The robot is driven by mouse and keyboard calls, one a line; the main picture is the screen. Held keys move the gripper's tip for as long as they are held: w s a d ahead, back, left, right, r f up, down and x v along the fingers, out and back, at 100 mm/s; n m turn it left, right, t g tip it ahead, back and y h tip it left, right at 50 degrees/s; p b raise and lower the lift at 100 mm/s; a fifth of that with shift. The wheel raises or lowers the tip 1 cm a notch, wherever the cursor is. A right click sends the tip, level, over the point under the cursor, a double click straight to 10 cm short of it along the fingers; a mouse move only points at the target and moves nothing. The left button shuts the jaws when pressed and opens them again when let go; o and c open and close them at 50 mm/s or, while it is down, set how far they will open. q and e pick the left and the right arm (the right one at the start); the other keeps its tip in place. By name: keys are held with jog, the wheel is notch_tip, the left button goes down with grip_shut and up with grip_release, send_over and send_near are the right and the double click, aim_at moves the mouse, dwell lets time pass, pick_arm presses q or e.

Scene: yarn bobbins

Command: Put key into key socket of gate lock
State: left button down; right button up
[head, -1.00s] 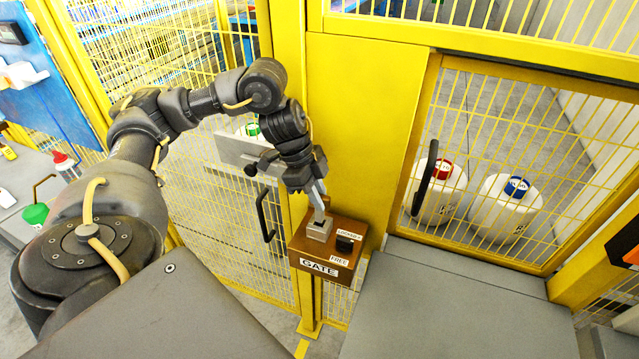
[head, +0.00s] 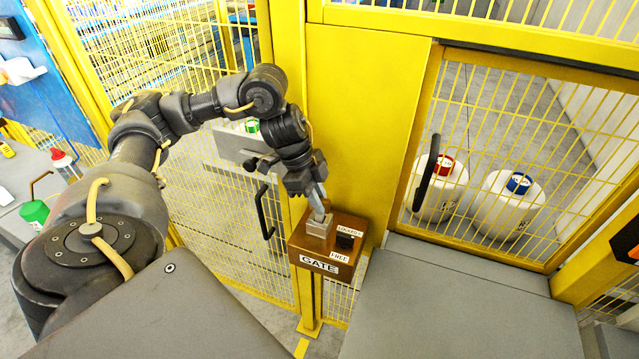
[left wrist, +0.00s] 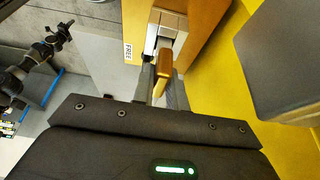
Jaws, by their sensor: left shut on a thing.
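The gate lock is a brown box (head: 352,226) labelled GATE on the yellow gate post, with a grey metal key socket (head: 318,227) on top. The socket also shows in the left wrist view (left wrist: 150,44). My left gripper (head: 319,201) is directly above the socket, its fingers pointing down. It is shut on the key, whose brown-orange body (left wrist: 164,62) shows between the fingers in the left wrist view. The key's far end overlaps the socket there; the fingers and key hide how deep it sits. My right gripper is not in view.
A black knob (head: 345,241) sits beside the socket, near the FREE label. A black gate handle (head: 265,212) is just left of the box. Yellow mesh fencing stands behind. White bobbins (head: 506,207) stand beyond the right panel. A grey surface (head: 440,305) lies to the right.

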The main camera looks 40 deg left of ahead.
pick_arm(q)
jog(key=shift+f+b, duration=0.45)
jog(key=shift+f, duration=0.45)
jog(key=c, duration=1.3)
grip_release()
jog(key=p+v, duration=0.1)
jog(key=v, duration=1)
jog(key=shift+d+p, duration=0.1)
jog(key=shift+p, duration=0.3)
jog(key=shift+d, duration=0.1)
